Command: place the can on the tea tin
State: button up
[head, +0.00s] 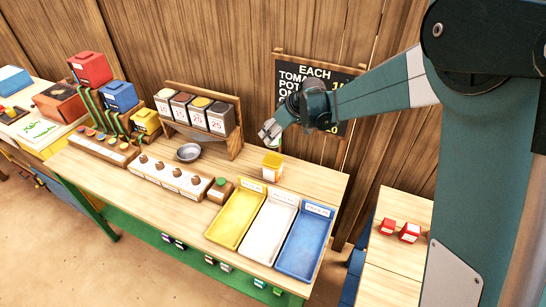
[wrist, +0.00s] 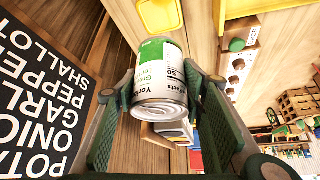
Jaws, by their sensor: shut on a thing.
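My gripper (head: 271,131) is shut on the can (wrist: 160,82), which has a white and green label and a silver end. In the wrist view the can sits between the two fingers. In the head view it is mostly hidden by the gripper. A small square tin with a yellow top (head: 272,163), which looks like the tea tin, stands on the table behind the yellow tray. My gripper is above it in the head view, with a gap between. In the wrist view a yellow top (wrist: 158,16) shows beyond the can, partly hidden by it.
Yellow (head: 236,214), white (head: 266,229) and blue (head: 303,243) trays lie at the table's front right. A rack of several price-marked canisters (head: 196,113) stands to the left, with a metal bowl (head: 188,152) before it. A chalkboard (head: 345,90) hangs behind my gripper.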

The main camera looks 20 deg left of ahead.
aim_at(273, 143)
jog(key=shift+f, duration=2.95)
jog(key=shift+f+p, duration=0.35)
jog(key=shift+f, duration=1.55)
jog(key=shift+f, duration=0.2)
jog(key=o, duration=1)
jog(key=shift+o, duration=0.2)
jog(key=shift+r, duration=0.3)
jog(key=v, duration=1.2)
jog(key=shift+b, duration=0.35)
jog(key=shift+f, duration=0.1)
